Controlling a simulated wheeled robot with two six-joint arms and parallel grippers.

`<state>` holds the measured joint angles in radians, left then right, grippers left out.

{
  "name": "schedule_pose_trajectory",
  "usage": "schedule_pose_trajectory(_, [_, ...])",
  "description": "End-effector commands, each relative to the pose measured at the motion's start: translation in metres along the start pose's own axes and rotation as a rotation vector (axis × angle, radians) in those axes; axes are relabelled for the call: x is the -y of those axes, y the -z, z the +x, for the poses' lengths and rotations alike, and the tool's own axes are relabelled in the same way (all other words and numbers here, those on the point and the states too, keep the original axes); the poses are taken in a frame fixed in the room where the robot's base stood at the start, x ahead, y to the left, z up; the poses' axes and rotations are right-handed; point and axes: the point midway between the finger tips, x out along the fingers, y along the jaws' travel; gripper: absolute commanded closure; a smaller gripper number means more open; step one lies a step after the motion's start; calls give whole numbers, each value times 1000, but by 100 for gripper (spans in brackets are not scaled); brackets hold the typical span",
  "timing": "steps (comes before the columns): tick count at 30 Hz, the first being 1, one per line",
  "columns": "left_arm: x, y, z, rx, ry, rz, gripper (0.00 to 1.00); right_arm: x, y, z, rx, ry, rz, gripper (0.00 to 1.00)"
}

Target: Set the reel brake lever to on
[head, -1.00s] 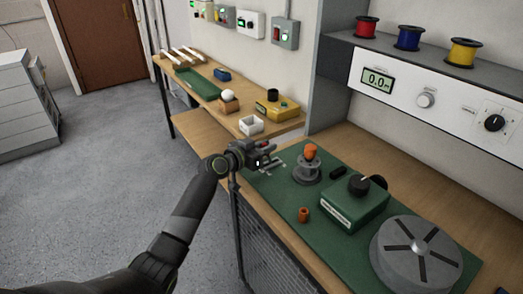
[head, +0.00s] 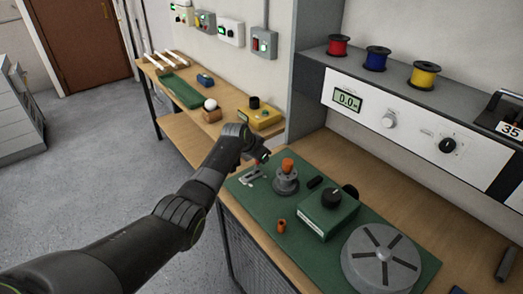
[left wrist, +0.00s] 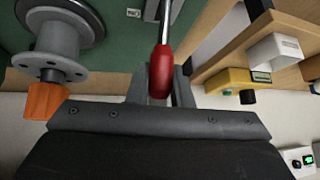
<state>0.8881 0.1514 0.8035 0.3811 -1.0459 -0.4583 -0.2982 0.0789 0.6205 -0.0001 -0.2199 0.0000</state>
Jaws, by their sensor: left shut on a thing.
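The brake lever has a red handle (left wrist: 162,70) on a thin metal rod, seen in the left wrist view. My left gripper (left wrist: 160,88) is shut on this handle, with one finger on each side. In the head view my left gripper (head: 262,154) is at the back left corner of the green board (head: 291,222), above the lever's light slotted plate (head: 252,175). The arm hides part of the lever there, and any on or off marking is too small to read. My right gripper is not in view.
Close by on the board stand a grey spindle with an orange top (head: 287,178), a green box with a black knob (head: 329,212) and a grey slotted disc (head: 381,258). A yellow box (head: 262,117) is on the bench behind. The floor at left is clear.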

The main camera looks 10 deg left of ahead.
Motion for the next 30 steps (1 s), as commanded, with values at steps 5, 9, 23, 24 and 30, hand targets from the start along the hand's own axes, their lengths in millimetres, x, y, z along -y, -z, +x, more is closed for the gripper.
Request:
schedule_pose_trajectory(5, [0, -2, 0, 42, 3, 7, 100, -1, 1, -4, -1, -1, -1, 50])
schedule_pose_trajectory(9, [0, -3, 1, 55, 5, 10, 100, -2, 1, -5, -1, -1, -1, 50])
schedule_pose_trajectory(23, [0, -4, 1, 56, 4, 11, 68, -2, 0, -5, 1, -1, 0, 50])
schedule_pose_trajectory(24, [0, -4, 1, 56, 4, 11, 62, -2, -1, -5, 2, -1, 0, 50])
schedule_pose_trajectory(30, [0, -3, 1, 55, 5, 10, 59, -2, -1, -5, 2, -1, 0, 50])
